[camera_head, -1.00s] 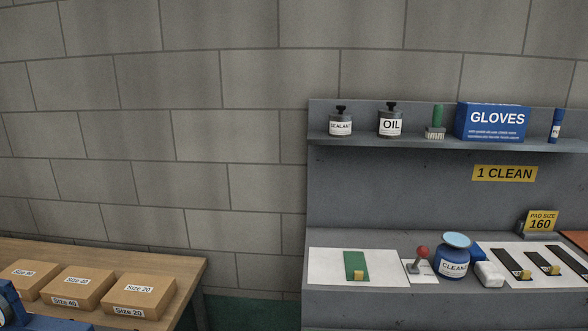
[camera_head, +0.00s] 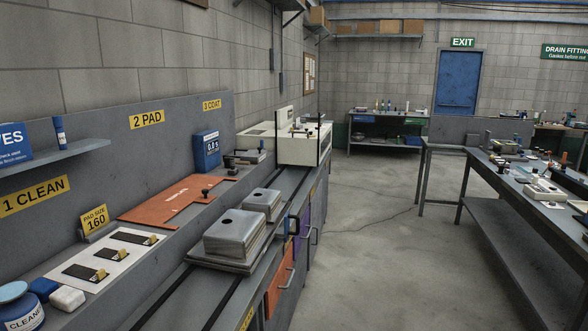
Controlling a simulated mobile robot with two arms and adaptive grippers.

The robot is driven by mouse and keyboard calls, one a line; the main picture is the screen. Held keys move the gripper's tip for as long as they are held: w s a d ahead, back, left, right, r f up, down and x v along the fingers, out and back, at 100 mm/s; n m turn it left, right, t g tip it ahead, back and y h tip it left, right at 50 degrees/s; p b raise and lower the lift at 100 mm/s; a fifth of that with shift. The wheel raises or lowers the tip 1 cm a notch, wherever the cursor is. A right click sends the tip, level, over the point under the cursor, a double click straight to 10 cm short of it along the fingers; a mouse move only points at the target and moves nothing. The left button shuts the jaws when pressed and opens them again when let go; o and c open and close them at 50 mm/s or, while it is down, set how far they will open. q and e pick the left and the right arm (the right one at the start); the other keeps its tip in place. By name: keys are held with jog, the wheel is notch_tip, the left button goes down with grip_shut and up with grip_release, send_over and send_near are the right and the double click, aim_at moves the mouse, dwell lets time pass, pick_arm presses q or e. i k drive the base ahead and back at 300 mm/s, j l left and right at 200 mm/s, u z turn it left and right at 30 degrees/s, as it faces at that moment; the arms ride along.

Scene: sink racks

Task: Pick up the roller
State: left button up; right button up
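I cannot clearly make out a roller. Neither of my grippers is in view.
A long grey bench runs away along the left wall. It holds an orange mat (camera_head: 165,206), metal sink blocks (camera_head: 235,232), a white pad board (camera_head: 85,272) and a white machine (camera_head: 305,145). Another bench (camera_head: 520,195) stands at right. The floor (camera_head: 365,235) between is clear.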

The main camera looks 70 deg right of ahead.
aim_at(233, 171)
jog(key=z, duration=2.05)
jog(key=i+l+z, duration=0.15)
jog(key=z, duration=0.2)
jog(key=i+z, duration=0.15)
jog(key=z, duration=0.25)
jog(key=i+l+z, duration=0.1)
jog(key=z, duration=0.25)
jog(key=i, duration=3.8)
jog(key=i+u, duration=0.3)
jog(key=i+l+u, duration=0.25)
jog(key=i, duration=0.25)
jog(key=i+l+u, duration=0.3)
jog(key=i+j, duration=0.1)
jog(key=i, duration=0.05)
